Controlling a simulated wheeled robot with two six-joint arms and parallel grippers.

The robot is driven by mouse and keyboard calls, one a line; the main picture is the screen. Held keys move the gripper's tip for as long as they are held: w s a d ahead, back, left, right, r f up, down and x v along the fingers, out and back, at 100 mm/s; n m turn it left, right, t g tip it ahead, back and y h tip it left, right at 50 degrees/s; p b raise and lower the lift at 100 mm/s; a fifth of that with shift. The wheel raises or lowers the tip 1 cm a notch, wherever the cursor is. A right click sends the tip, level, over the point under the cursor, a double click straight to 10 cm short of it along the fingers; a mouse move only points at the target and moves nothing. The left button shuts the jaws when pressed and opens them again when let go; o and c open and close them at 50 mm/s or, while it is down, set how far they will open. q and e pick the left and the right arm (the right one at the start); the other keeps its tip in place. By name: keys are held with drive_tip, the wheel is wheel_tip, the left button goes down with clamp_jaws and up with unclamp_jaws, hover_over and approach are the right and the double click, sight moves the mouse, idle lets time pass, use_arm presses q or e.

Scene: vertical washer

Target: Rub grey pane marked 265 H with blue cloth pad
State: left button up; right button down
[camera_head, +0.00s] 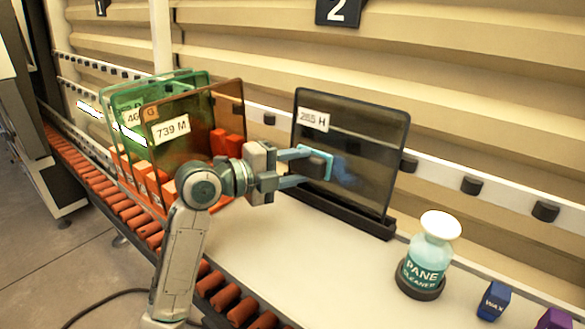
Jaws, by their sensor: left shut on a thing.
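The grey pane marked 265 H (357,130) stands upright, leaning slightly back, in a dark holder (340,211) on the pale worktop. My left gripper (303,168) reaches in from the left and is shut on the dark block of the blue cloth pad (328,166). The pad is at the pane's front, over its lower left part. It looks to be against the glass, but exact contact is hard to tell. A lighter bluish smear shows on the glass just right of the pad. My right gripper is not in view.
Green and amber panes, the amber one marked 739 M (222,101), stand in a red rack at left. A pane cleaner bottle (428,252), a blue wax box (494,300) and a purple item (554,319) stand at right. Orange rollers (226,296) run along the front.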

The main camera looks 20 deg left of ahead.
sight(314, 172)
use_arm(q)
drive_tip(key=shift+w+a+r+b, duration=0.15)
drive_tip(key=shift+r+b, duration=0.2)
drive_tip(key=shift+r, duration=0.05)
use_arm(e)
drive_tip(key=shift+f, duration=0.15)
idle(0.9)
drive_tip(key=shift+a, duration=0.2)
use_arm(q)
drive_tip(key=shift+s+a+f, duration=0.1)
drive_tip(key=shift+s+f, duration=0.2)
drive_tip(key=shift+s+d+b, duration=0.3)
drive_tip(key=shift+s+d, duration=0.35)
drive_tip(key=shift+d, duration=0.3)
drive_tip(key=shift+s+d+t, duration=0.3)
drive_tip(key=shift+d, duration=0.15)
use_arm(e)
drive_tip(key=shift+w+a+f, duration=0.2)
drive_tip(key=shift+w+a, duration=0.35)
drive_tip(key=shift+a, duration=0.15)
